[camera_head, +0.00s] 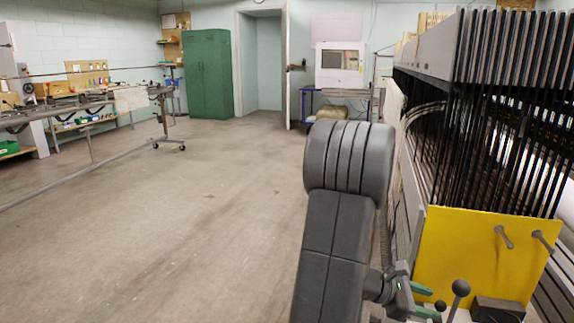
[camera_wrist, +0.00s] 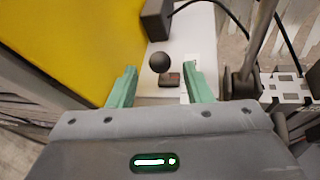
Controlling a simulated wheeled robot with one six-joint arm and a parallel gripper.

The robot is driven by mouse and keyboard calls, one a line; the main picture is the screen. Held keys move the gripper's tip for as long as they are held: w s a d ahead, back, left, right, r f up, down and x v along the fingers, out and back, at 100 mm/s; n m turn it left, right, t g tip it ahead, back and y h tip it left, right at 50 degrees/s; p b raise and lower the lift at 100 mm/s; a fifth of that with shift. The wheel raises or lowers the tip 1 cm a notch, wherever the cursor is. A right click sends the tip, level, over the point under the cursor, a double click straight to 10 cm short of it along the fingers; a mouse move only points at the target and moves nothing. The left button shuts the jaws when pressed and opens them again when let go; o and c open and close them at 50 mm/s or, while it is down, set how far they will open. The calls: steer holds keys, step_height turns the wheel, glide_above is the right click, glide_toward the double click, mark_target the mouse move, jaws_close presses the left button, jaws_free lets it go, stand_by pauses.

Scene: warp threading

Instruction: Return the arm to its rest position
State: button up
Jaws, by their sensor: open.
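My gripper (camera_head: 421,300) is at the lower right of the head view, in front of the yellow panel (camera_head: 470,258) of the loom. Its two green fingers are apart with nothing between them. In the wrist view my gripper (camera_wrist: 159,88) also shows open, with the fingers pointing toward a white surface. A dark ball knob (camera_wrist: 160,62) shows between and beyond the fingertips. The yellow panel also fills the upper left of the wrist view (camera_wrist: 65,45). My dark grey arm rises beside the loom in the head view, hiding part of the loom's near side.
The loom (camera_head: 500,130), with many dark upright frames, stands close on the right. Lever knobs (camera_head: 460,287) stand by the gripper. A dark block (camera_wrist: 157,18) and a metal bracket (camera_wrist: 285,88) flank it. Open floor (camera_head: 190,210) lies left. A green cabinet (camera_head: 208,75) stands behind.

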mark_target(436, 305)
steer(key=shift+b+x, duration=0.5)
steer(key=shift+x, duration=1.65)
